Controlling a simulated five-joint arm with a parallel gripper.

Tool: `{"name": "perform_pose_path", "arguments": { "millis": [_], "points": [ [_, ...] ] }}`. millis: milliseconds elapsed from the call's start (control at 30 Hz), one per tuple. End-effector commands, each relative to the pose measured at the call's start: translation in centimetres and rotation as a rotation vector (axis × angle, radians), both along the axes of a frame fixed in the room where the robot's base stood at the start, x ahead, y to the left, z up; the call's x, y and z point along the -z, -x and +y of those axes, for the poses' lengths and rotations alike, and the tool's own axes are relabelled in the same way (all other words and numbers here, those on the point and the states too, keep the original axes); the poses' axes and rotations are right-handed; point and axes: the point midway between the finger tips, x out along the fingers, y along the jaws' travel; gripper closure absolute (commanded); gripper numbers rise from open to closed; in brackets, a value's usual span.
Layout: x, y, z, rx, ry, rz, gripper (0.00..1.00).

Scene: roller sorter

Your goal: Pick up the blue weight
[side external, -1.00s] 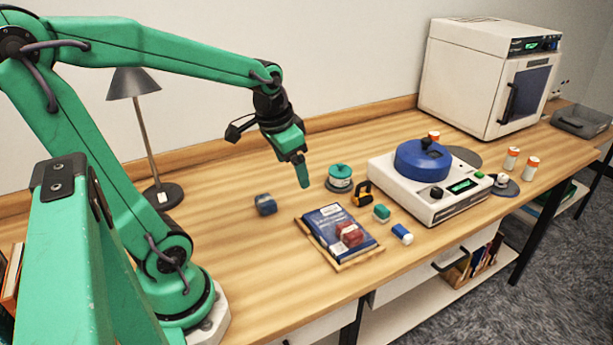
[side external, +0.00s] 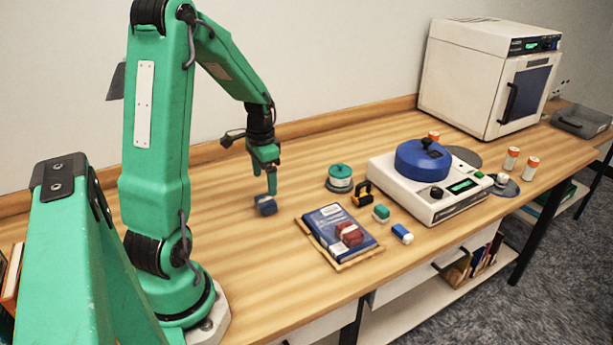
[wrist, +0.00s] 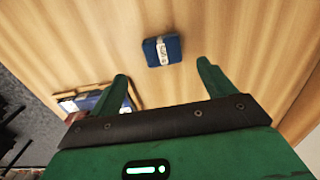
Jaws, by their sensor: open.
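The blue weight (side external: 266,206) is a small dark blue block lying on the wooden table, left of the book. In the wrist view the blue weight (wrist: 162,50) shows a pale label band across its middle. My gripper (side external: 270,185) is just above it in the side view, pointing down. In the wrist view my gripper (wrist: 162,78) has its two green fingers spread apart, with the weight lying beyond the tips and roughly between them. Nothing is between the fingers.
A teal round container (side external: 340,178), a yellow-black item (side external: 362,193) and small teal (side external: 381,213) and blue-white (side external: 402,233) blocks lie to the right. A white machine (side external: 430,185) stands beyond; the table's left is clear.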

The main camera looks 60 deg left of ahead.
Motion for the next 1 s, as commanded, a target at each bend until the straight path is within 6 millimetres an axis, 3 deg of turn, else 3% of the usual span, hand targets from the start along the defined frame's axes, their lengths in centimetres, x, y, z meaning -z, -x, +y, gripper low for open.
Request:
{"name": "perform_pose_path", "arguments": {
  "millis": [167,500,767,1000],
  "points": [
    [0.2,0.0,0.0,0.000,0.001,0.001,0.18],
    [2.5,0.0,0.0,0.000,0.001,0.001,0.18],
    [2.8,0.0,0.1,0.000,0.000,0.000,0.18],
    [4.8,0.1,0.3,0.000,0.003,0.003,0.18]
  ]
}}
